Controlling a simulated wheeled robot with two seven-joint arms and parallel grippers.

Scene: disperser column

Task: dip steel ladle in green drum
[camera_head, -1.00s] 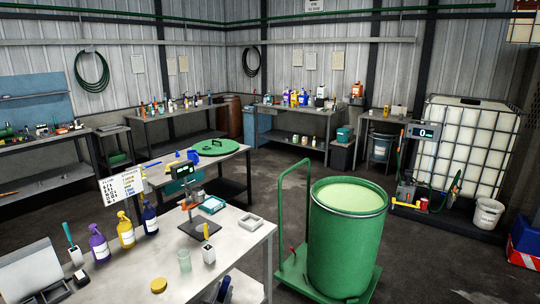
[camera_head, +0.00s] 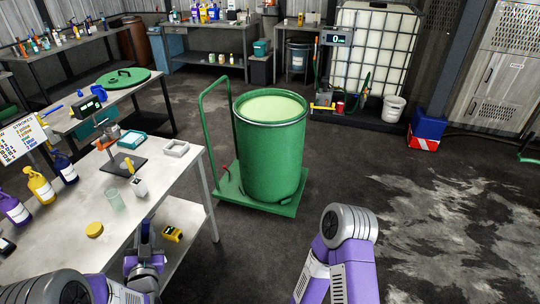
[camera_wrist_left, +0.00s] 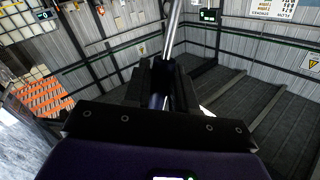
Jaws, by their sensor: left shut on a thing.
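The green drum (camera_head: 270,155) stands upright and open on a green trolley (camera_head: 262,200), filled with pale green liquid (camera_head: 271,106). My left gripper (camera_head: 145,240) is low at the front edge of the near bench, left of the drum and well apart from it. In the left wrist view, my left gripper (camera_wrist_left: 163,88) is shut on a thin shiny steel rod, seemingly the steel ladle's handle (camera_wrist_left: 173,30). The ladle's bowl is not seen, and I cannot make out the ladle in the head view. My right arm shows at bottom centre, its gripper out of view.
The near bench (camera_head: 70,240) holds spray bottles (camera_head: 40,187), a scale stand (camera_head: 122,163), a glass beaker (camera_head: 115,200) and a yellow lid (camera_head: 94,229). The trolley's upright handle (camera_head: 203,120) stands between bench and drum. Floor right of the drum is clear.

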